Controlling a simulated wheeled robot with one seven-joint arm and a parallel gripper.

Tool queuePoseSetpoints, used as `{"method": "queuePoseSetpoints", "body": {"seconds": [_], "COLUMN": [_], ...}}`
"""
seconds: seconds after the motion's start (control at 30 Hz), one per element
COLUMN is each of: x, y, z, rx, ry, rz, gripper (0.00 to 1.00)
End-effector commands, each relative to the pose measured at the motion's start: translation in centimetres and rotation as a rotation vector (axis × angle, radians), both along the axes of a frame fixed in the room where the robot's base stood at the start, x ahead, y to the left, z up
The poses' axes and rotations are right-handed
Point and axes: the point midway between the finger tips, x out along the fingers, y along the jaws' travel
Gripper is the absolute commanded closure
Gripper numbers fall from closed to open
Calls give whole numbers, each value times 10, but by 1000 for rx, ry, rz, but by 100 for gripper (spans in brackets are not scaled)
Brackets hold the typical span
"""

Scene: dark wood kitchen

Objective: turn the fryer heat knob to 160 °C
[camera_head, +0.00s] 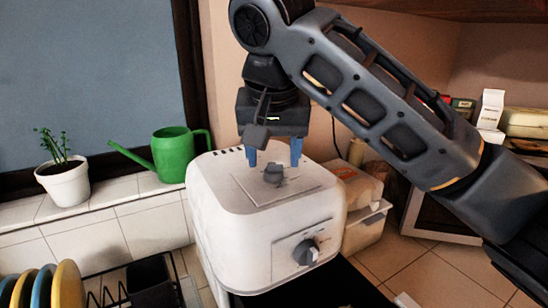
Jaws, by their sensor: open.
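The fryer (218,196) is a white rounded box on the counter. A dark grey knob (273,175) sits on a square panel on its top. A second grey knob (305,252) with a pale pointer is on its front panel. Which of the two sets the heat, and any markings, are too small to read. My gripper (273,158) points down above the top knob. Its two blue fingertips are spread apart on either side, seemingly at the far side of the knob, and hold nothing. I cannot tell whether they touch the fryer.
A green watering can (172,153) and a potted plant (65,180) stand on the tiled ledge at left. A dish rack with plates (66,284) is at lower left. A bag in a white container (362,228) sits close to the fryer's right.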

Motion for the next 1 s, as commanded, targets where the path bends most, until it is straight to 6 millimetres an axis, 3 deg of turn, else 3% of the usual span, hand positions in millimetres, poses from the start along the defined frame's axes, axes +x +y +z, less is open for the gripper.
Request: {"method": "queuePoseSetpoints", "body": {"seconds": [0.2,0.43,1.0], "x": [-11,-21,-23], "y": [-2,-3,-3], "z": [30,52,57], "rx": [-2,-1,-1], "ry": [-5,-1,0], "rz": [-1,-3,-3], "gripper": [40,40,40]}}
